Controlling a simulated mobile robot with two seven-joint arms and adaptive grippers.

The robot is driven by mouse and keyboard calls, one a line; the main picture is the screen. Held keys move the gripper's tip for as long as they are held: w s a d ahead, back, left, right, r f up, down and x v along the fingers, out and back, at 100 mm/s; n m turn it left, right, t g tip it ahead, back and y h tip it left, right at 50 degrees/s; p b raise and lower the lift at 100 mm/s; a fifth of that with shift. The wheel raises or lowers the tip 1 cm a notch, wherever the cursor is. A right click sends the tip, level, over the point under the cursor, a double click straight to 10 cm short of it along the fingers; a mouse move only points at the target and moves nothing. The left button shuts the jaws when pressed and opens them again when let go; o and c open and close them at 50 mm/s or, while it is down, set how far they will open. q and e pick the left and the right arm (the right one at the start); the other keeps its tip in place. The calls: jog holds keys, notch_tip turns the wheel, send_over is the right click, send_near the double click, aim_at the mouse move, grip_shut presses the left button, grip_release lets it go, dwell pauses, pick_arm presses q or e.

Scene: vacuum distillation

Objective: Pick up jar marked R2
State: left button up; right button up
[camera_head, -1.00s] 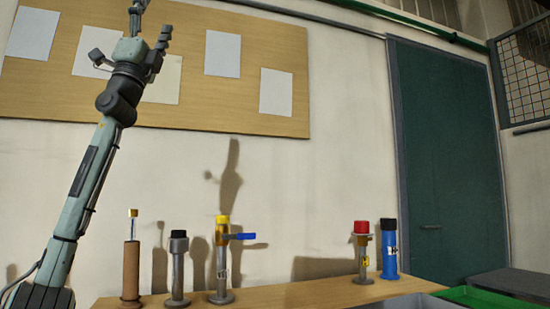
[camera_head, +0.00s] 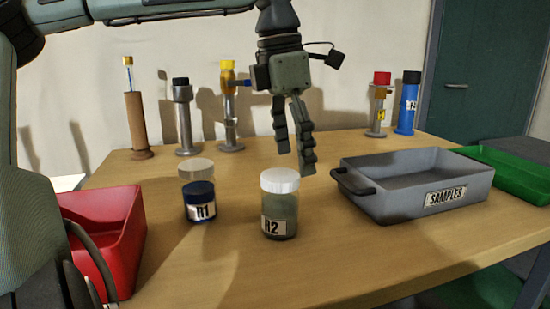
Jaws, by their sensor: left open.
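The jar marked R2 (camera_head: 279,205) stands upright on the wooden table, with a white lid and a grey-green body. Its R2 label faces me. My left gripper (camera_head: 294,162) points down, open and empty. In the picture its fingertips are just above and to the right of the jar's lid, apart from it as far as I can tell. The depth between them is hard to judge. My right gripper is not in view.
A jar marked R1 (camera_head: 198,197) stands left of R2. A red bin (camera_head: 120,235) is at the left. A grey SAMPLES tray (camera_head: 430,190) is at the right, beside a green tray (camera_head: 515,173). Several capped cylinders, one yellow-capped (camera_head: 228,105), stand behind. The front table is clear.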

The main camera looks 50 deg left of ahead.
aim_at(280, 207)
pick_arm(q)
jog(key=shift+s+a+f+g+y, duration=0.2)
jog(key=shift+s+f+g+y, duration=0.2)
jog(key=shift+s+f+g, duration=0.55)
jog(key=shift+t, duration=0.25)
jog(key=f, duration=0.7)
jog(key=shift+s+f+b, duration=0.3)
jog(key=shift+s+f, duration=0.05)
jog(key=shift+f, duration=0.05)
jog(key=c, duration=1.6)
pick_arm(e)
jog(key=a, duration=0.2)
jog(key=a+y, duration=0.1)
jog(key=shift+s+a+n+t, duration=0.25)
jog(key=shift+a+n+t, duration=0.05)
pick_arm(q)
jog(key=shift+r, duration=0.15)
